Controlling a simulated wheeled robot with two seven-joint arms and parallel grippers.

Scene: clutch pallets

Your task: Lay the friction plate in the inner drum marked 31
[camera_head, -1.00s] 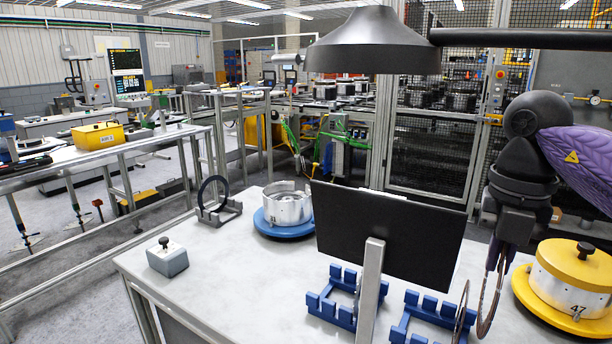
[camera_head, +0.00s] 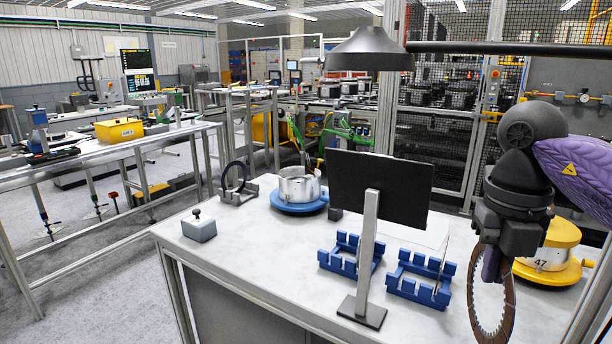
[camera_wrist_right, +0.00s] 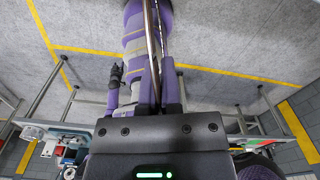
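My right gripper (camera_head: 490,268) is shut on the friction plate (camera_head: 476,322), a brown toothed ring hanging below the fingers in front of the table. In the right wrist view the plate (camera_wrist_right: 158,45) is edge-on between the fingers (camera_wrist_right: 160,85). A silver open-topped drum (camera_head: 297,188) stands on a blue round base at the table's far side. Its number is too small to read. A yellow-topped drum (camera_head: 547,255) marked 47 stands on a yellow base at right, partly behind my gripper. My left gripper is outside the head view; a small dark hand (camera_wrist_right: 116,74) in the wrist view seems to be it.
A black panel on a grey post (camera_head: 368,255) stands mid-table, under a dark lamp (camera_head: 369,48). Two blue racks (camera_head: 425,292) flank the post; the right one holds a thin upright plate. A dark ring (camera_head: 234,176) stands in a grey holder. A grey box (camera_head: 199,228) sits front left.

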